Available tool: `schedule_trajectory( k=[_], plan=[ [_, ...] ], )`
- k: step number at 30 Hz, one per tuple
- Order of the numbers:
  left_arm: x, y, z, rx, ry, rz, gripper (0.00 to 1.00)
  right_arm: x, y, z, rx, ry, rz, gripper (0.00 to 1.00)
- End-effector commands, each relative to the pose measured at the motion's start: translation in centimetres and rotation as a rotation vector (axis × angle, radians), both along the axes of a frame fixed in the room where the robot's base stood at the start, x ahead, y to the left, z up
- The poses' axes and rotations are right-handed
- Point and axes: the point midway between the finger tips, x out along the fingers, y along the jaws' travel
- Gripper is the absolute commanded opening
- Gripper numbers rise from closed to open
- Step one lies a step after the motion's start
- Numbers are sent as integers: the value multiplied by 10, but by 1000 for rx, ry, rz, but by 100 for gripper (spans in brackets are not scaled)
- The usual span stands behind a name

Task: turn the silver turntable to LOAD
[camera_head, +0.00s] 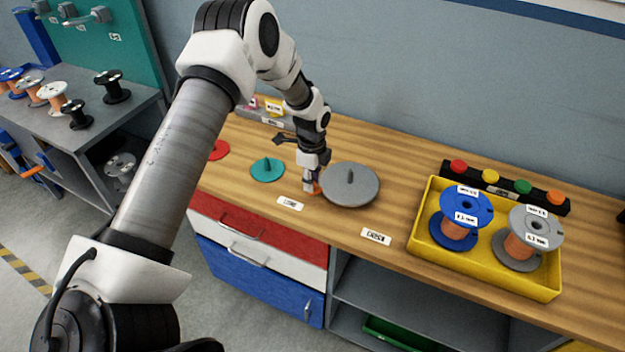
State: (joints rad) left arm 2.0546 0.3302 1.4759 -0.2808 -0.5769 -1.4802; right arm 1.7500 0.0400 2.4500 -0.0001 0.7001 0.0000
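The silver turntable (365,190) is a grey disc with a short upright peg in its middle, lying on the wooden worktop. A small orange piece (315,189) shows at its left edge. My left gripper (312,186) points down at this orange piece, beside the disc's left rim. Its fingers are small here, and I cannot tell whether they are closed on the orange piece. A white label (290,203) lies in front and left of the disc, and another (376,237) in front and right. Their small print is hard to read. My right gripper is not in view.
A teal disc (277,173) with a peg and a red disc (219,150) lie to the left. A yellow tray (485,272) with two spools stands at the right, before a black strip of coloured buttons (508,191). The worktop between silver disc and tray is clear.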

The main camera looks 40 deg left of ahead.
Motion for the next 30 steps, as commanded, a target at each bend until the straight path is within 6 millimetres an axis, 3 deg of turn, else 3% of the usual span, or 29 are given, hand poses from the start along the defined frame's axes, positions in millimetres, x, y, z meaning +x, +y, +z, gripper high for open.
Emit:
schedule_trajectory(
  k=[1, 2, 14, 17, 24, 30],
  plan=[
    [2, 1, 1, 2, -6, 0, 40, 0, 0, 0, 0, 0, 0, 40],
    [2, 1, 1, 2, -6, 0, 51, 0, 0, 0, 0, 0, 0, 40],
    [2, 0, 9, 1, -5, 2, 51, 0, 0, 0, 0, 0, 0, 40],
    [2, 0, 27, 0, -7, 2, 51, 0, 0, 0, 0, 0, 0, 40],
    [3, 1, 88, 0, -8, 1, 51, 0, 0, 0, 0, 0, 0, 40],
    [2, 1, 118, 0, -6, 1, 51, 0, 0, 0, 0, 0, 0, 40]
  ],
)
